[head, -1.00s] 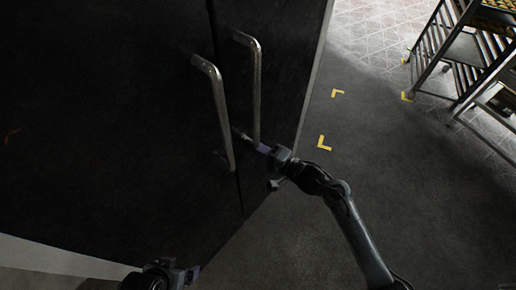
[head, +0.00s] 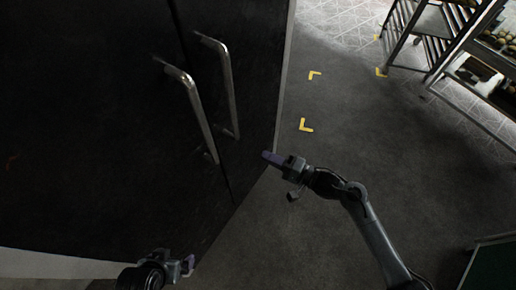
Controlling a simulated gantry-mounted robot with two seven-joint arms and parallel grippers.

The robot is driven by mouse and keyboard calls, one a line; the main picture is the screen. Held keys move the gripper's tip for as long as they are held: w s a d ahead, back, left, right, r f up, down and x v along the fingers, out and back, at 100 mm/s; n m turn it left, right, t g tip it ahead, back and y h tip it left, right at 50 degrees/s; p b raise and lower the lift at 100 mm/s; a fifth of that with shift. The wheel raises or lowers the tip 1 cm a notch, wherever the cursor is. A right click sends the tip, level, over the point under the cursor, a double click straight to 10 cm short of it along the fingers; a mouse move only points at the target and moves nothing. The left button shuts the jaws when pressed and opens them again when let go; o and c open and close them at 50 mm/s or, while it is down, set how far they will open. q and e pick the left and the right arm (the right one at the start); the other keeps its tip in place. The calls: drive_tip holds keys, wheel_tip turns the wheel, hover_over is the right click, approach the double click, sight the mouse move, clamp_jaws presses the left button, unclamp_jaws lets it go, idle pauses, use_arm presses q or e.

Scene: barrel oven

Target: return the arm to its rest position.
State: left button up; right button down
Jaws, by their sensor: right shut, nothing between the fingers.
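My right gripper (head: 271,157) is shut and empty. It is beside the right edge of the dark oven doors (head: 110,150), apart from the handles. The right arm comes in from the lower right. The right door handle (head: 228,90) and the left door handle (head: 193,97) are long metal bars side by side near the seam between the doors. The doors look closed. My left gripper (head: 187,265) is at the bottom edge, low in front of the doors, and its fingers are too dark and small to read.
A metal rack (head: 440,45) with loaded shelves stands at the upper right. Yellow corner marks (head: 306,126) lie on the grey floor. The floor between the oven and the rack is clear. A dark green-edged object (head: 492,262) shows at the lower right.

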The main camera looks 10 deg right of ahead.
drive_tip(key=s+a+f+m+h, duration=0.1)
drive_tip(key=s+f, duration=0.2)
drive_tip(key=s, duration=0.3)
drive_tip(key=s+a+f+m+h, duration=0.1)
drive_tip(key=s+f+h, duration=0.1)
drive_tip(key=s, duration=0.4)
drive_tip(key=s+d+r+n+g+h, duration=0.2)
drive_tip(key=s+d+n+g+h, duration=0.5)
drive_tip(key=s+d+n+h, duration=0.55)
wheel_tip(320, 180, up, 30)
drive_tip(key=d+m+y+p, duration=0.1)
drive_tip(key=d+p, duration=0.1)
drive_tip(key=p, duration=2.8)
drive_tip(key=shift+s, duration=0.35)
drive_tip(key=shift+f, duration=0.15)
